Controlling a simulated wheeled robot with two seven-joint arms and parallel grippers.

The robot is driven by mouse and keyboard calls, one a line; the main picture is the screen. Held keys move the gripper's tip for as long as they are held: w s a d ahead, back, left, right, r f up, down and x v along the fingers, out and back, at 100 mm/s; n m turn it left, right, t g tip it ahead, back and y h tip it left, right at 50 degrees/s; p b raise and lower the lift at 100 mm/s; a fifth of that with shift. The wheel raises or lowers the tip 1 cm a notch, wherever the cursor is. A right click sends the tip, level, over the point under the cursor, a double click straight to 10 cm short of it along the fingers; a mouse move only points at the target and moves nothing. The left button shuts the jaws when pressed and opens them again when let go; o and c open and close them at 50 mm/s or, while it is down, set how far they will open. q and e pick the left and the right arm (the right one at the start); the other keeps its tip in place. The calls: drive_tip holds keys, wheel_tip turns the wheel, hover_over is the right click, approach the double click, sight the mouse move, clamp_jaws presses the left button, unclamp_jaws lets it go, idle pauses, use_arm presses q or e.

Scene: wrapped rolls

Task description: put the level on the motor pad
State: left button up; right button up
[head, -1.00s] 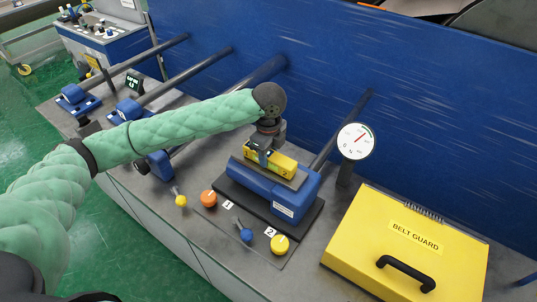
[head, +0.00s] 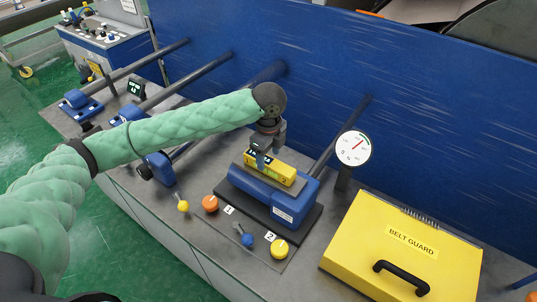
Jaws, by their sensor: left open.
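The yellow level (head: 275,169) lies on the flat grey pad (head: 297,184) on top of the blue motor (head: 258,188), near the middle of the head view. My left gripper (head: 261,160) points down over the left part of the level, with its jaws open. Whether the fingers touch the level cannot be told. The gripper hides part of the level's left end. My right gripper is out of view.
In front of the motor are an orange knob (head: 210,203), a yellow knob (head: 279,248) and small levers. A round gauge (head: 354,148) stands to the right, beside the yellow belt guard (head: 400,250). A blue wall (head: 430,130) rises behind.

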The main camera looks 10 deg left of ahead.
sight(269, 161)
use_arm(q)
wheel_tip(269, 161, up, 4)
drive_tip(key=p, duration=0.2)
drive_tip(key=shift+r+p, duration=0.1)
drive_tip(key=shift+p, duration=0.25)
drive_tip(key=shift+r, duration=2.35)
